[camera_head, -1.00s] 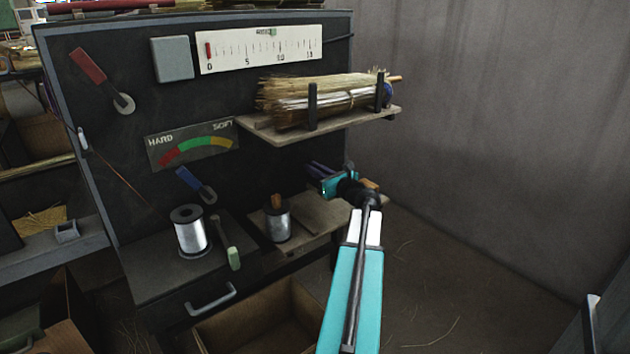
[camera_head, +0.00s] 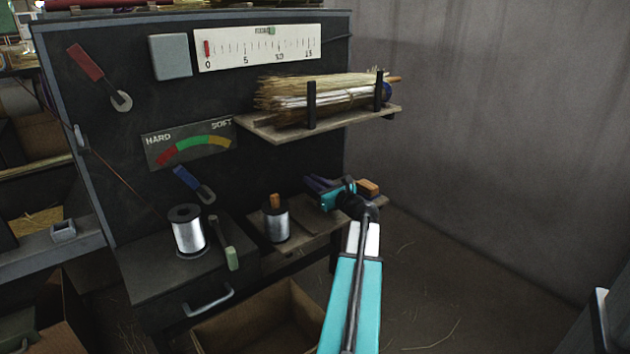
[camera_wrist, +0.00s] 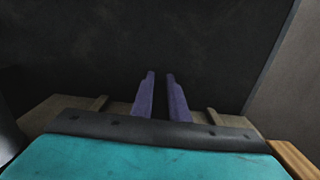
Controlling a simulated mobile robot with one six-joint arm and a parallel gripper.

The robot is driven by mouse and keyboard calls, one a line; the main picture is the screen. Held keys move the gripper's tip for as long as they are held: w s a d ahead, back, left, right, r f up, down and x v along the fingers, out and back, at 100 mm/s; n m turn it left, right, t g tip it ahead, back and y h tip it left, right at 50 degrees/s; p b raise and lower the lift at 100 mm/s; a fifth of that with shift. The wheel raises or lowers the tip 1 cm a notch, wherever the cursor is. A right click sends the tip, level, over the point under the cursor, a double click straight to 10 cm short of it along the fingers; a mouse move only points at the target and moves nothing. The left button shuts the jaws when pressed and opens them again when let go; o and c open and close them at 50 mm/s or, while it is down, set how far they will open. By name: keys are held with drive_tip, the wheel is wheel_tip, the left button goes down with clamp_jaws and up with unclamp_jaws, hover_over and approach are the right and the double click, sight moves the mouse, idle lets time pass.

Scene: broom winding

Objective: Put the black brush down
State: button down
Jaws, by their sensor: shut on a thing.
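My gripper (camera_head: 314,184) is low over the small wooden ledge (camera_head: 307,215) at the right of the dark machine. Its two purple fingers, also seen in the wrist view (camera_wrist: 160,76), point toward the dark panel with a narrow gap between them. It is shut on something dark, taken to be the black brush. I cannot make out the brush's outline, as it blends into the black panel behind. Whether it touches the ledge cannot be told.
A metal can with a wooden piece (camera_head: 275,220) stands left of my gripper. A brown wooden block (camera_head: 368,187) is at its right. A shelf with a straw bundle (camera_head: 330,92) overhangs above. A wire spool (camera_head: 187,232) stands farther left; an open box (camera_head: 262,318) is below.

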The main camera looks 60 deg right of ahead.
drive_tip(key=shift+f, duration=0.25)
drive_tip(key=c, duration=1.7)
unclamp_jaws()
drive_tip(key=shift+r, duration=0.1)
drive_tip(key=shift+r, duration=0.55)
drive_tip(key=p+v, duration=0.3)
drive_tip(key=v, duration=0.9)
drive_tip(key=shift+p, duration=0.3)
drive_tip(key=shift+s+f, duration=0.1)
